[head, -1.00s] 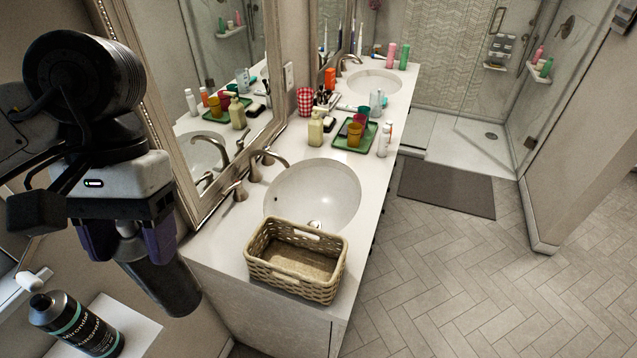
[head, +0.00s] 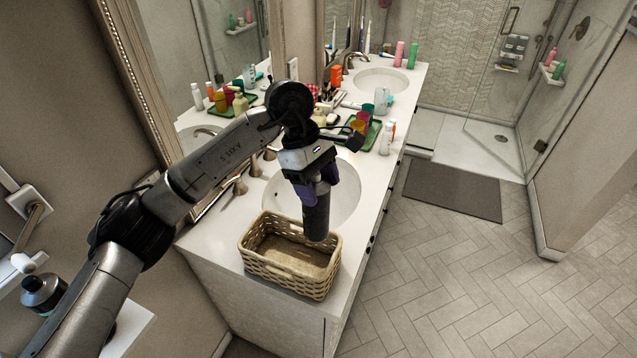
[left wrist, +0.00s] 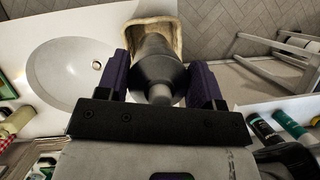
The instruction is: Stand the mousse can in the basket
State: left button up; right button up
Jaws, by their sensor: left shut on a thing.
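My left gripper (head: 317,186) is shut around the dark mousse can (head: 316,218), near its upper end. The can hangs nearly upright, its lower end in front of the far right corner of the wicker basket (head: 288,280) in the head view. The basket is on the counter's near end, and its visible inside looks empty. In the left wrist view, the can (left wrist: 157,72) sits between both fingers, with the basket's pale rim (left wrist: 178,25) beyond it. The exact height of the can above the basket is unclear. My right gripper is out of view.
A sink (head: 344,205) lies just behind the basket, with taps by the mirror. A green tray (head: 372,137) with cups, and several bottles, stand farther back. A dark bottle with a white top (head: 42,290) at lower left is partly behind my arm.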

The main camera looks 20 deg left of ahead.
aim_at(319, 228)
pick_arm(q)
jog(key=shift+f+b, duration=1.3)
jog(key=shift+f, duration=2.5)
jog(key=shift+f+b, duration=0.85)
jog(key=shift+f, duration=1.95)
notch_tip(319, 228, down, 3)
jog(key=b, duration=0.3)
jog(key=shift+f+b, duration=0.6)
jog(key=shift+f, duration=0.1)
jog(key=shift+f, duration=0.3)
jog(key=shift+f+b, duration=0.35)
jog(key=shift+b, duration=0.3)
jog(key=o, duration=1.5)
